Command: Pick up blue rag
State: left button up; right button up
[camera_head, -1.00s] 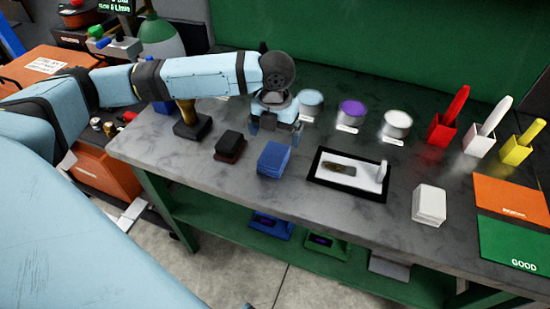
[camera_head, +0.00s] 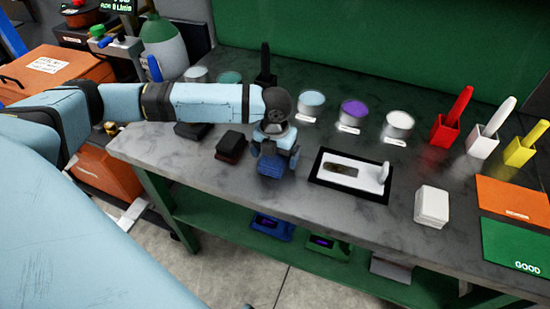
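The blue rag (camera_head: 271,169) is a folded blue stack on the grey table, left of the black-framed white tray. My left gripper (camera_head: 273,160) points down right over it, and its fingers overlap the rag in the picture. The gripper hides the upper part of the rag. I cannot tell whether the fingers touch the rag or how far apart they are. My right gripper is not in view.
A black-and-red stack (camera_head: 231,146) lies just left of the rag. The black-framed tray (camera_head: 351,173) is to the right, and a white stack (camera_head: 432,205) is farther right. Several round tubs, including a purple one (camera_head: 361,112), stand behind. The table front is clear.

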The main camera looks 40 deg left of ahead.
pick_arm(q)
jog(key=c, duration=0.9)
jog(key=shift+r, duration=0.1)
notch_tip(320, 180, up, 20)
jog(key=shift+f+p, duration=0.1)
jog(key=shift+p, duration=0.65)
